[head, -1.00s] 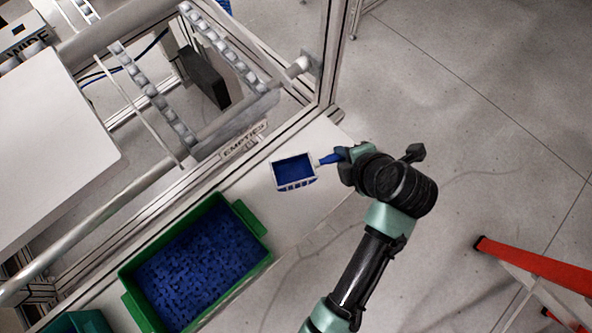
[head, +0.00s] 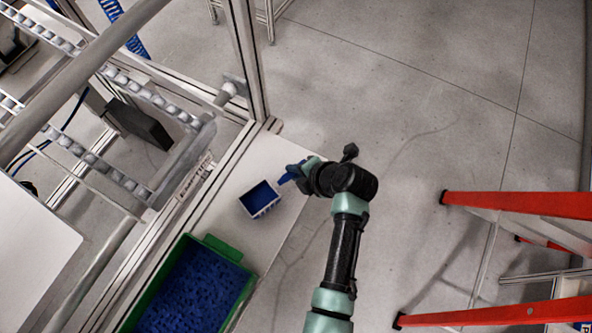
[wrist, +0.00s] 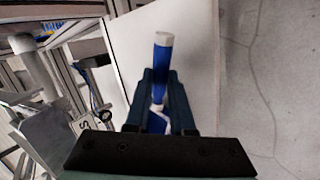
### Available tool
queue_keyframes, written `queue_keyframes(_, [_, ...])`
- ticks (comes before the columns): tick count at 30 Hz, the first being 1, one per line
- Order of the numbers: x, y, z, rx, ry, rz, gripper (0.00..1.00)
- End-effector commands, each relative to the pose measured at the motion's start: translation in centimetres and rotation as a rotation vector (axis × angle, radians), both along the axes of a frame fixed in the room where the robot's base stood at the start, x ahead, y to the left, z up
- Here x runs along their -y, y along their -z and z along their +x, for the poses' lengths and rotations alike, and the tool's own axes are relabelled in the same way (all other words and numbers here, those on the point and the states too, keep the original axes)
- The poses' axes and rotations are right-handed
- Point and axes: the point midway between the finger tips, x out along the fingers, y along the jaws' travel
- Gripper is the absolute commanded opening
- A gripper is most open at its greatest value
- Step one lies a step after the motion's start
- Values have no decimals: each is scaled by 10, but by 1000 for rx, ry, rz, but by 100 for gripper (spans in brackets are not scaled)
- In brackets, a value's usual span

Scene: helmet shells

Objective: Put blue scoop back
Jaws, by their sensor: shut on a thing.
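My gripper (head: 300,171) is shut on the blue scoop (head: 286,178), over the right edge of the white table. In the wrist view the fingers (wrist: 163,88) close on both sides of the blue scoop (wrist: 162,60), whose far end is pale. The scoop's lower part between the fingers is partly hidden. A small white-rimmed box (head: 259,199), blue inside, is just left of the scoop in the head view. I cannot tell whether the scoop touches it.
A green bin (head: 216,248) full of small blue pieces sits on the white table (head: 226,213), nearer me. A metal frame with roller rails (head: 150,92) stands to the left. A red-legged stand (head: 515,205) is on the right. Open floor lies between.

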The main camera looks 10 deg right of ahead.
Motion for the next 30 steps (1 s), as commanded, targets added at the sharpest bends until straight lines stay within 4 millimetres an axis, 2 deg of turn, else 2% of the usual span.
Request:
queue_keyframes(3, [0, 8, 0, 0, 1, 1, 0])
queue_keyframes(15, [0, 13, 0, 3, 1, 0, 0])
queue_keyframes(16, [0, 12, 0, 0, 1, -1, 27])
queue_keyframes(20, [0, 12, 0, 0, 1, -1, 50])
queue_keyframes(30, [0, 10, 0, 0, 1, -1, 52])
